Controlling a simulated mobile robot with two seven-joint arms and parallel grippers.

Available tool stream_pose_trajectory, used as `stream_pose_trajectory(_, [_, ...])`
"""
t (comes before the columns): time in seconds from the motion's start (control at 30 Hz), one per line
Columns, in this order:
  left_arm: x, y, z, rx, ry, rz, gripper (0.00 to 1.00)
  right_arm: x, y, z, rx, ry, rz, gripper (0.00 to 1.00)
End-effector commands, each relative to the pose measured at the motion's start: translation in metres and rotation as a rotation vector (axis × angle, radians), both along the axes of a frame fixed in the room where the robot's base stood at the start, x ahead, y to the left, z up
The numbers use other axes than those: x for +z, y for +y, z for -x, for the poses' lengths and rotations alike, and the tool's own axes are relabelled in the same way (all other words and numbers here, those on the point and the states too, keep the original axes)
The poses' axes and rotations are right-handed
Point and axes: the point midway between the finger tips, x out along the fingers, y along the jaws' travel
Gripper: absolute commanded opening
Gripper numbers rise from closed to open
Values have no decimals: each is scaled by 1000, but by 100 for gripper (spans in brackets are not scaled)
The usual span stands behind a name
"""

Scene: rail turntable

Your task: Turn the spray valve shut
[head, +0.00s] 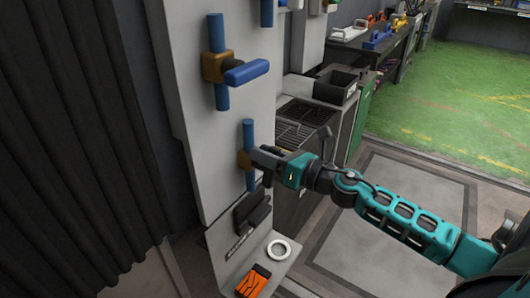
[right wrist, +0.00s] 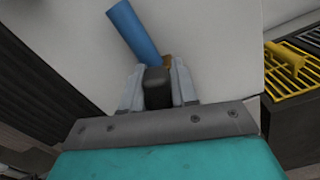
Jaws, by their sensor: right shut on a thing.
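Two valves sit on blue pipes on the pale upright panel (head: 210,150). The upper valve (head: 214,66) has an orange-brown body and a blue lever (head: 245,71) pointing right. The lower valve (head: 243,160) has a brownish body on a blue pipe (head: 249,133). No readable label shows which is the spray valve. My right gripper (head: 264,160) is at the lower valve, mostly covering its handle. In the right wrist view, my right gripper's fingers are shut on a dark handle (right wrist: 157,88), with the blue pipe (right wrist: 134,32) beyond it. My left gripper is not in view.
Below the lower valve are a dark holder (head: 252,208) and a shelf with a white ring (head: 279,250) and an orange item (head: 253,282). A dark grille (head: 297,122) and a black bin (head: 335,86) stand right of the panel. Open floor (head: 385,180) lies farther right.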

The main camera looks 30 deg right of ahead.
Motion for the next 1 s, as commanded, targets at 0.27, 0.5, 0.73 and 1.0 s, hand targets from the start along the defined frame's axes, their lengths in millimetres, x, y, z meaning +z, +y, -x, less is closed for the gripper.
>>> stream_pose_trajectory(0.27, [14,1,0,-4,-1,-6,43,0,-6,-3,-1,101,-246,0])
stream_pose_trajectory(0.5, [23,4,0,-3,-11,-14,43,-4,-10,-4,-2,187,-457,0])
stream_pose_trajectory(0.73, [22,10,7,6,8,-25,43,-8,-13,-6,0,271,-658,0])
stream_pose_trajectory(1.0, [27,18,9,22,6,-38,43,-13,-16,-7,-1,365,-884,0])
